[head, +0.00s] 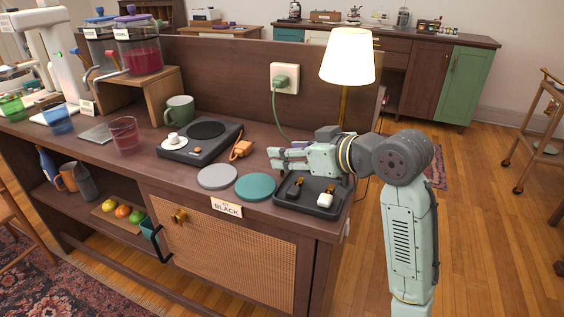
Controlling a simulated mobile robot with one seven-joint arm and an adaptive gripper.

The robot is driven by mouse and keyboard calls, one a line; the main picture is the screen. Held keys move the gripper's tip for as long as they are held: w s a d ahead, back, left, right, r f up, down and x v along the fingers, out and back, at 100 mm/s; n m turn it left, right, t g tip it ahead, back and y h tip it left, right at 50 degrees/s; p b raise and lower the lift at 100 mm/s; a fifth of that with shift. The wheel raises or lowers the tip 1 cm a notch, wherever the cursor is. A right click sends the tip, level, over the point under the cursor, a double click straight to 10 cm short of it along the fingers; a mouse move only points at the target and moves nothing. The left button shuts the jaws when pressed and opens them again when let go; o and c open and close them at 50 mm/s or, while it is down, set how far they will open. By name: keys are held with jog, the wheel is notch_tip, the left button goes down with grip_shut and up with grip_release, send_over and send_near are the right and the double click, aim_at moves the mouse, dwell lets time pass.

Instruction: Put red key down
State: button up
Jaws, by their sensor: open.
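My gripper (272,158) is in the head view, reaching left over the right end of the dark wood counter (190,190). It is open, and I see nothing held between its fingers. Below it is a dark tray (293,203) with a small black item with a gold part (297,186) and a small white item (325,199). I cannot make out a red key; my gripper and arm hide part of the tray's back side.
A teal disc (255,187) and a grey disc (217,177) lie left of the tray. An orange plug (241,149) and a hot plate (200,139) are behind them. A lamp (347,58) stands behind my arm. A card (227,207) sits at the counter's front edge.

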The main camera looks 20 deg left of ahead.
jog(key=shift+w+a+f, duration=0.1)
jog(key=shift+a+f, duration=0.05)
jog(key=shift+a, duration=0.15)
jog(key=shift+c, duration=0.2)
grip_shut()
dwell(0.3)
